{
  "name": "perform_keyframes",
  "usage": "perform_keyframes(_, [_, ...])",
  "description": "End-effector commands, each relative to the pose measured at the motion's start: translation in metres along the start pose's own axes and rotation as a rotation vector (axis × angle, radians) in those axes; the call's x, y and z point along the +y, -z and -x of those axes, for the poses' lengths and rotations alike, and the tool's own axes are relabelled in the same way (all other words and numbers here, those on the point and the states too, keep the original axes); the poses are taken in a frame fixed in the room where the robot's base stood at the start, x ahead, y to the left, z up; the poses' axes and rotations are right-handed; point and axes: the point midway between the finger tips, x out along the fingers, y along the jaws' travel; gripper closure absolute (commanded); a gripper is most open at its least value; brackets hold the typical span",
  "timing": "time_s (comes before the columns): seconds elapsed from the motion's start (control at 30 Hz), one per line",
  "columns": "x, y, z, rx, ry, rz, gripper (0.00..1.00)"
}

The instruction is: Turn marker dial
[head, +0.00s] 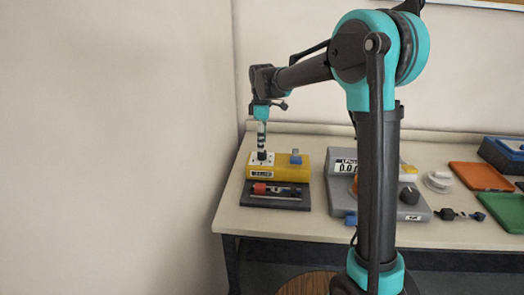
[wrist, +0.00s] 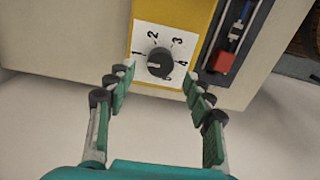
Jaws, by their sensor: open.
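The marker dial is a dark round knob (wrist: 160,62) on a white plate with printed numbers (wrist: 143,32), set in the yellow box. In the head view the yellow box (head: 294,173) stands at the left of the table, and my gripper (head: 262,150) points down over its white plate. In the wrist view my gripper (wrist: 158,82) is open, with one finger on each side of the knob. The fingers look apart from the knob, and nothing is between them but the knob's area. How high the fingertips are above the knob is hard to tell.
A dark tray (head: 262,201) with a red-ended tool lies in front of the yellow box. A blue part (head: 295,157) sits on the box. A grey device with a display (head: 345,167) stands to the right, partly behind my arm. Orange (head: 480,176) and green (head: 505,209) trays lie farther right.

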Motion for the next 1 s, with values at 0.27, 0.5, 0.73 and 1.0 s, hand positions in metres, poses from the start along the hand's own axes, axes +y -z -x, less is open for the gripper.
perform_keyframes(0.27, [0.000,0.000,-0.035,0.001,0.000,0.000,0.47])
perform_keyframes(0.5, [0.000,0.000,-0.042,0.001,0.000,0.000,0.47])
perform_keyframes(0.73, [0.000,0.000,-0.042,0.001,0.000,0.000,0.56])
perform_keyframes(1.0, [0.000,0.000,-0.041,0.001,0.000,0.000,0.90])
